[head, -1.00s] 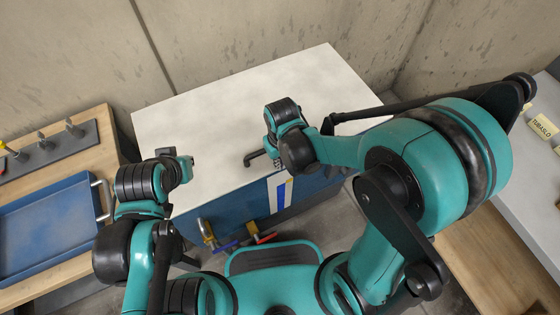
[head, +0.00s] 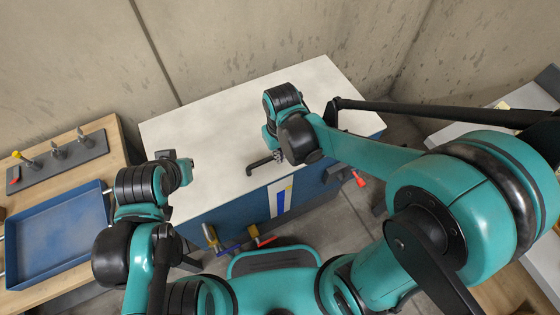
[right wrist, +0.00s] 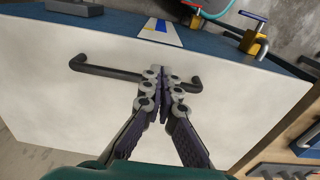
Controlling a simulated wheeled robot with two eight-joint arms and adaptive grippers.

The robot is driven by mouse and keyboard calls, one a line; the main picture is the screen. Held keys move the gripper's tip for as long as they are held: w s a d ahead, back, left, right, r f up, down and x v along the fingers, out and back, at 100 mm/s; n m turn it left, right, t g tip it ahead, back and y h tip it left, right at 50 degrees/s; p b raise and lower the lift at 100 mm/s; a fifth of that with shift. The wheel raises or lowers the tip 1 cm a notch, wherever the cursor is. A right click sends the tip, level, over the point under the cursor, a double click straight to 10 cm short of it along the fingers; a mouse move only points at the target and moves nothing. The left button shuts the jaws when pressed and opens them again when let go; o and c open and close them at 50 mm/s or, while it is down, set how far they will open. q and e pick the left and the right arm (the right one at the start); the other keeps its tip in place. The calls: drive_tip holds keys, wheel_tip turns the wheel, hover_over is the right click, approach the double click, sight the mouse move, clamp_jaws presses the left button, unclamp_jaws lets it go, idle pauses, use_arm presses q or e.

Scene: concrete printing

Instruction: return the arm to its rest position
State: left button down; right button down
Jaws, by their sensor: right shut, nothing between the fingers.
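My right arm reaches in from the right over the white-topped blue cabinet (head: 225,115). Its gripper (head: 279,156) is largely hidden behind the wrist in the head view. In the right wrist view the right gripper (right wrist: 163,76) has its fingers together, empty, in front of a black bar handle (right wrist: 105,70). Whether they touch the handle is unclear. The handle also shows in the head view (head: 262,163), beside the right gripper. My left arm is folded at the left, and its gripper (head: 186,168) is mostly hidden, so its fingers cannot be made out.
A wooden bench at the left carries a blue tray (head: 60,232) and a grey rack (head: 58,160) with several fittings. Brass valves (head: 211,236) with coloured handles are at the cabinet's front. A pale counter (head: 470,125) lies at the right. Concrete walls close off the back.

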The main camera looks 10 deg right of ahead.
wheel_tip(320, 180, up, 3)
drive_tip(key=shift+r+p, duration=0.1)
drive_tip(key=shift+p, duration=0.25)
drive_tip(key=s+d+r+m+t+b, duration=0.1)
drive_tip(key=s+d+r+m+t, duration=0.1)
drive_tip(key=d, duration=0.4)
drive_tip(key=s+d+r+m+t+b, duration=0.1)
drive_tip(key=s+d+r+t, duration=0.2)
drive_tip(key=d+r+t, duration=0.1)
drive_tip(key=shift+d+m+t, duration=0.3)
drive_tip(key=shift+d+m, duration=0.1)
drive_tip(key=shift+d, duration=0.5)
